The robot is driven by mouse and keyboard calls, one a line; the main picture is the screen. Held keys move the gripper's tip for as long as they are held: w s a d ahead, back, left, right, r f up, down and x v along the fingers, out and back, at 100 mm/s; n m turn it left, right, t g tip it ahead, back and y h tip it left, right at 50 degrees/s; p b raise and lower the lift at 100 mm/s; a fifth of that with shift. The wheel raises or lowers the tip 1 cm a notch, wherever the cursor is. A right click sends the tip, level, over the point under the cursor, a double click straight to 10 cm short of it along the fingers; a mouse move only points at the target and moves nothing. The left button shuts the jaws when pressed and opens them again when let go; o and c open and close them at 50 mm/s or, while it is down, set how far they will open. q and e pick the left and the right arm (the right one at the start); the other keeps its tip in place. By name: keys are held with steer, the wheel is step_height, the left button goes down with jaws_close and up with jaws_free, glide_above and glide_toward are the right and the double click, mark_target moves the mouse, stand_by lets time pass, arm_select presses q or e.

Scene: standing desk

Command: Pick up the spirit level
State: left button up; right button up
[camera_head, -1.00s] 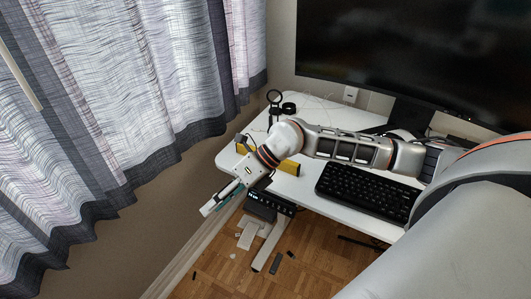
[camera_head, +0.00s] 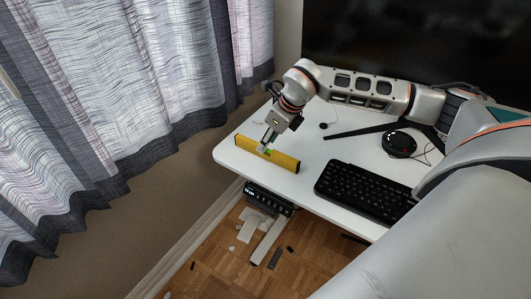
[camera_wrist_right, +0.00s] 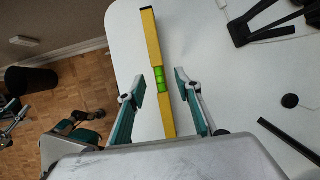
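The yellow spirit level (camera_head: 285,161) lies on the white desk near its left front edge. In the right wrist view the spirit level (camera_wrist_right: 153,42) runs lengthwise up the picture, with its green vial near the middle. My right gripper (camera_head: 267,145) is over the middle of the level, pointing down. In the right wrist view the right gripper (camera_wrist_right: 160,88) is open, with one finger on each side of the level and gaps between them. Its fingers hide a small part of the level in the head view.
A black keyboard (camera_head: 365,191) lies right of the level. A black round device (camera_head: 399,144) and the dark monitor stand (camera_head: 362,131) are farther back. A curtain (camera_head: 130,90) hangs left of the desk (camera_head: 240,163). The desk edge is close to the level.

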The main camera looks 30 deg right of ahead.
mark_target(266, 152)
steer(key=x, duration=0.4)
steer(key=shift+f, duration=0.2)
steer(key=shift+r, duration=0.1)
jaws_close()
